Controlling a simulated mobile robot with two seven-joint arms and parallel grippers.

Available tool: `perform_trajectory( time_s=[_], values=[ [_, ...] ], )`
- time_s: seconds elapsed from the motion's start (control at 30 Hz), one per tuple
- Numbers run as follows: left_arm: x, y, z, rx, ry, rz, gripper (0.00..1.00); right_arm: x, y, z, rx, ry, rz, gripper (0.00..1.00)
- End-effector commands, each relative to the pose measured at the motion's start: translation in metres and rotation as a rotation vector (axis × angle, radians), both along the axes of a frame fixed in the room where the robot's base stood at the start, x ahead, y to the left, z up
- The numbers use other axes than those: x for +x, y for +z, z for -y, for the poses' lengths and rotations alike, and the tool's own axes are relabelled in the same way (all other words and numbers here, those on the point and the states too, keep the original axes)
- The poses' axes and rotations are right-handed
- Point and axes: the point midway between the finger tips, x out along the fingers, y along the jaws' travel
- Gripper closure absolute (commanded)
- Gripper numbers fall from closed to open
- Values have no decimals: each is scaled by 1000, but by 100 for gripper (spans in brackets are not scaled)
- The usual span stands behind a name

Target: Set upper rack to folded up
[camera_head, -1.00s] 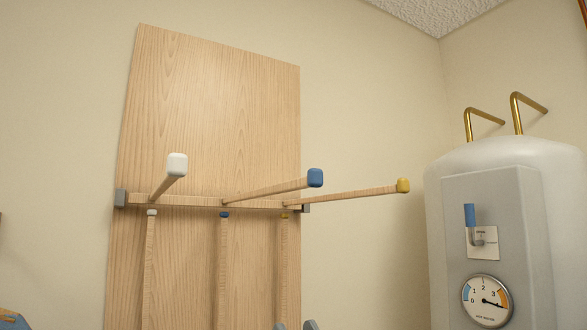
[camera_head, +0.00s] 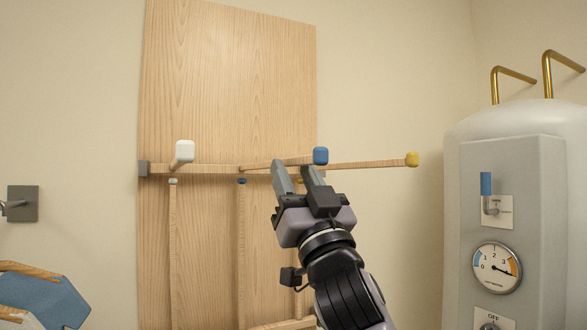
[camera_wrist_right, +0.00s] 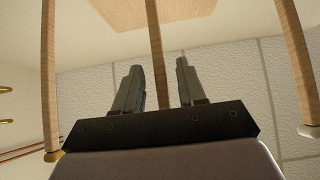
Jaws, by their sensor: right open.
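The upper rack (camera_head: 210,169) is a wooden bar across a wooden wall board, with three wooden pegs sticking outward. Their tips are white (camera_head: 182,153), blue (camera_head: 320,156) and yellow (camera_head: 411,160). My right gripper (camera_head: 294,172) is open and empty, just below the blue-tipped peg in the head view. In the right wrist view the middle peg (camera_wrist_right: 154,50) shows between the two fingers (camera_wrist_right: 155,82); contact cannot be told, and its tip is hidden. The yellow-tipped (camera_wrist_right: 49,80) and white-tipped (camera_wrist_right: 291,60) pegs flank it. My left gripper is not in view.
Upright rods (camera_head: 173,240) with coloured tips stand against the board (camera_head: 230,70) below the upper rack. A grey boiler (camera_head: 510,220) with a gauge and brass pipes stands at the right. A blue panel with a wooden edge (camera_head: 45,303) shows at lower left.

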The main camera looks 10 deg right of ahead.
Motion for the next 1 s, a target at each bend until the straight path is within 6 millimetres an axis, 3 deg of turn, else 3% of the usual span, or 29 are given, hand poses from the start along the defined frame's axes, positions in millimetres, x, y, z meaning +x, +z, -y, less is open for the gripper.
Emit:
perform_trajectory(
  time_s=[0.43,0.47,0.57,0.6,1.0],
  values=[
    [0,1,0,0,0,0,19,7,8,-2,0,0,0,60],
    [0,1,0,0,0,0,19,7,7,-2,0,0,0,63],
    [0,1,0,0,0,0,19,7,7,-2,0,0,-1,95],
    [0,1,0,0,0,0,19,7,7,-2,0,0,-1,100],
    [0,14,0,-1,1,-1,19,7,16,-2,-4,1,-15,100]
  ],
)
